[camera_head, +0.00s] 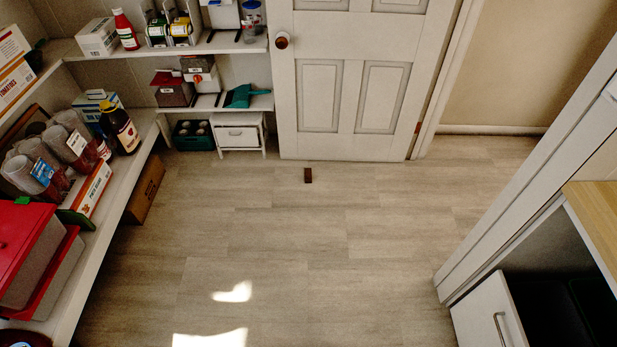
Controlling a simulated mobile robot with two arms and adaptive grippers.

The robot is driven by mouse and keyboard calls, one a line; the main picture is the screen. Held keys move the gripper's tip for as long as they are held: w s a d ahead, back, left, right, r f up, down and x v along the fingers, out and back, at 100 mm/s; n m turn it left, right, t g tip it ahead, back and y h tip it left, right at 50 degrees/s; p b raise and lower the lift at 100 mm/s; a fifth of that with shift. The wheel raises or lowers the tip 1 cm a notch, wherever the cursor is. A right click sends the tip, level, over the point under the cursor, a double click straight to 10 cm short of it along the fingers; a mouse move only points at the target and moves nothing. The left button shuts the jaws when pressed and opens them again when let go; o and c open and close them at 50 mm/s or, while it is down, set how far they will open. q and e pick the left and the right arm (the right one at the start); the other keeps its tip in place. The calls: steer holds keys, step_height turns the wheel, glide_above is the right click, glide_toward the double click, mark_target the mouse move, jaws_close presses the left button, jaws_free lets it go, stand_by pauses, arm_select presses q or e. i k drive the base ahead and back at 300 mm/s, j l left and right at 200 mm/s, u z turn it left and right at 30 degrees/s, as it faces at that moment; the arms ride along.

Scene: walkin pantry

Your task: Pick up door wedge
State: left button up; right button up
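The door wedge (308,175) is a small dark brown block. It lies on the wood-plank floor just in front of the bottom edge of a white panelled door (345,85). A narrow strip of floor seems to show between the wedge and the door. Nothing covers the wedge. Neither of my grippers shows in the head view.
Loaded shelves (140,165) run along the left and back walls. A small white drawer unit (238,135) and a dark green crate (193,136) stand left of the door. An open drawer (490,310) juts out at lower right. The middle floor (300,250) is clear.

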mark_target(307, 172)
steer(key=i+j+z, duration=0.3)
steer(key=i+j, duration=0.7)
